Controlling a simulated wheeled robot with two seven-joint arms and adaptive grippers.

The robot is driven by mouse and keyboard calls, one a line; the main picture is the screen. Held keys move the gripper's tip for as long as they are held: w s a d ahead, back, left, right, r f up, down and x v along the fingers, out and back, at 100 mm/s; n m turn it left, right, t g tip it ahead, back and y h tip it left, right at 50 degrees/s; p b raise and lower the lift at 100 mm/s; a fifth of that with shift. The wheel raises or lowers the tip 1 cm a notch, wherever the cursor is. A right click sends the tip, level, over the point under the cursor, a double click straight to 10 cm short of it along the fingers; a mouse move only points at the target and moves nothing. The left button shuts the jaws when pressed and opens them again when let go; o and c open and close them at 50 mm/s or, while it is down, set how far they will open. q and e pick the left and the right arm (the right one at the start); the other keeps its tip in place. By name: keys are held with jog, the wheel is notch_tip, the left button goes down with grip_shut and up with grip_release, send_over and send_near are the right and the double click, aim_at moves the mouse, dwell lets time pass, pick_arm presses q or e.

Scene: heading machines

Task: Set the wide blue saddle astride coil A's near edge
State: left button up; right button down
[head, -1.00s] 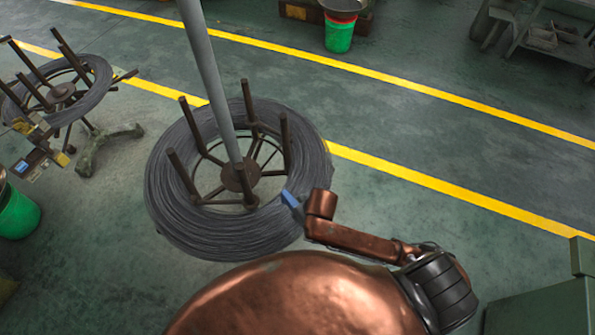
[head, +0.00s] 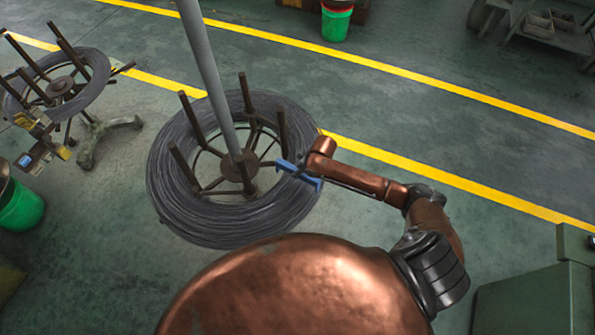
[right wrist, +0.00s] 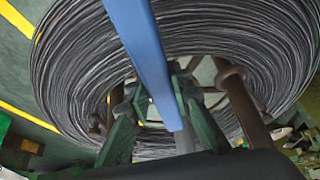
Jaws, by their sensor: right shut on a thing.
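The wide blue saddle (head: 313,182) shows in the head view over the right part of the big grey wire coil (head: 170,195). No label tells whether this coil is coil A. My right gripper (right wrist: 165,95) is shut on the saddle, which shows in the right wrist view as a long blue bar (right wrist: 145,42). In that view the coil's windings (right wrist: 75,60) lie behind the saddle. I cannot tell whether the saddle touches the coil. In the head view the gripper is small and partly hidden by my wrist. My left gripper is not in view.
The coil surrounds a dark reel with upright posts (head: 183,165), and a grey pole (head: 208,75) crosses in front. A smaller coil on a stand (head: 95,75) is at upper left. A green bin (head: 20,208) stands left, a grey-green cabinet (head: 535,300) lower right.

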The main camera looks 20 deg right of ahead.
jog(key=shift+f+b, duration=0.5)
jog(key=shift+f, duration=0.1)
notch_tip(320, 180, down, 2)
jog(key=b, duration=0.2)
jog(key=shift+f+b, duration=0.15)
jog(key=shift+b, duration=0.2)
jog(key=shift+f+b, duration=1.3)
jog(key=shift+f, duration=1.6)
